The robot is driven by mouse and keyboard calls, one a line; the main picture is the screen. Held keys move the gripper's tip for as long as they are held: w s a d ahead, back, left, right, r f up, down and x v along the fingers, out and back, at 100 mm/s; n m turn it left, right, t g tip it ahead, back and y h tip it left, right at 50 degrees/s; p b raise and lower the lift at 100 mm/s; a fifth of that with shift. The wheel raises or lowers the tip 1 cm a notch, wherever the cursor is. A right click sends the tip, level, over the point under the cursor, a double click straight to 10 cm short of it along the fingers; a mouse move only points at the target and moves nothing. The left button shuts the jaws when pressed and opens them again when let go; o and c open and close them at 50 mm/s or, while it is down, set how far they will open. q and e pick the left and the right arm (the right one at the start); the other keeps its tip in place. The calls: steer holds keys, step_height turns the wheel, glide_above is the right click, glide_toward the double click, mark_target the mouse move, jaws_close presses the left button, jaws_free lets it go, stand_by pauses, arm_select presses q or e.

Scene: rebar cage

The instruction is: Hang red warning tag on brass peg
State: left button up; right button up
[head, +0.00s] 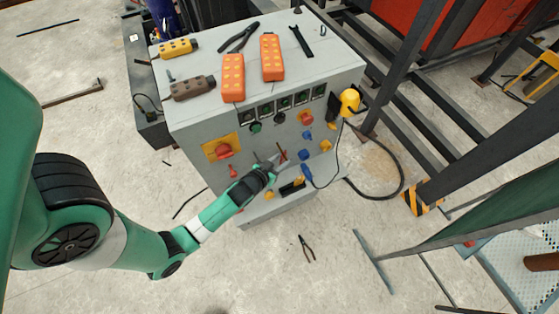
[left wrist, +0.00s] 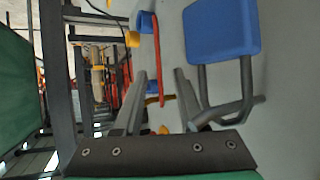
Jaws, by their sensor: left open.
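My left gripper (head: 279,160) is open in front of the control panel of a grey cabinet (head: 190,135). Its two grey fingers also show in the left wrist view (left wrist: 158,98). A thin red piece, perhaps the red warning tag seen edge-on (left wrist: 157,62), lies beyond and between the fingertips; I cannot tell whether they touch it. It shows as a small red streak by the fingertips in the head view (head: 283,155). I cannot make out the brass peg for certain. A blue padlock (left wrist: 222,30) with a grey shackle is close to the right finger.
The panel carries a red rotary knob (head: 224,150), a red button (head: 306,118) and several blue parts. Orange pendants (head: 272,57), a brown one (head: 192,87) and pliers (head: 240,37) lie on top. A yellow lamp (head: 349,101) and black cable (head: 401,165) are at the right.

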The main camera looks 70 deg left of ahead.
arm_select(q)
steer(key=v, duration=1.1)
steer(key=shift+s+d+r+p, duration=0.15)
steer(key=shift+s+d+p, duration=0.05)
steer(key=shift+p, duration=0.15)
steer(key=shift+d, duration=0.1)
